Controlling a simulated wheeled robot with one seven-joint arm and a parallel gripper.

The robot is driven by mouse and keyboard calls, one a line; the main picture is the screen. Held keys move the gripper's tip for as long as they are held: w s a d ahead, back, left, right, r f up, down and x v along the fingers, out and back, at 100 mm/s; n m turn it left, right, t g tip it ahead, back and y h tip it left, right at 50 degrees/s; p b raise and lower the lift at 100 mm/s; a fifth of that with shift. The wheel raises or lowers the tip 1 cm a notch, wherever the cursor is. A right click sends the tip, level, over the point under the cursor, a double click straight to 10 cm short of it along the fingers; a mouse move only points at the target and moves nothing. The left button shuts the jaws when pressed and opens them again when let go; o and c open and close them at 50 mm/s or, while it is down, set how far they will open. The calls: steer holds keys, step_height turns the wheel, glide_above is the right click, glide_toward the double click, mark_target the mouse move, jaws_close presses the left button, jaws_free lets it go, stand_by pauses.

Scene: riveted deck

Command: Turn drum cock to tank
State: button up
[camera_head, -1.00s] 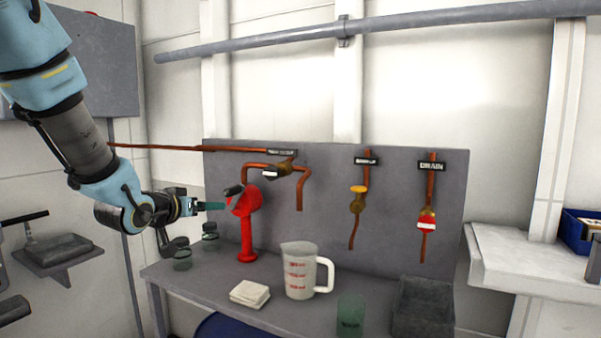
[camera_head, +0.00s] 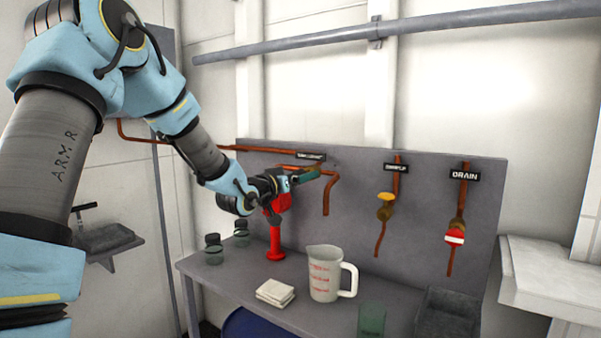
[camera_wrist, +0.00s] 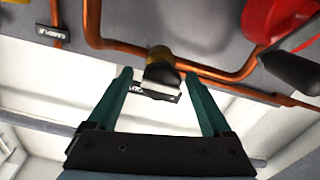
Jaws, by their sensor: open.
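The left cock on the grey panel has a brass body and a dark lever with a white band. In the wrist view the cock (camera_wrist: 159,62) shows between the two green fingertips, apart from both as far as I can see. A black label partly shows behind it. In the head view my gripper (camera_head: 310,176) covers this cock. My gripper (camera_wrist: 157,78) is open and empty, its fingers reaching toward the panel. A copper pipe (camera_head: 329,193) bends down just right of my gripper.
A red hand pump (camera_head: 276,240) stands close below my wrist; it also shows in the wrist view (camera_wrist: 268,28). The yellow sample cock (camera_head: 386,207) and red drain cock (camera_head: 455,237) sit to the right. A measuring jug (camera_head: 324,275), cloth (camera_head: 275,292) and glass jars stand on the bench.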

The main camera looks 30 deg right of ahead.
steer(key=shift+w+d, duration=0.2)
steer(key=shift+d, duration=0.1)
steer(key=shift+c, duration=0.2)
jaws_close()
stand_by(0.4)
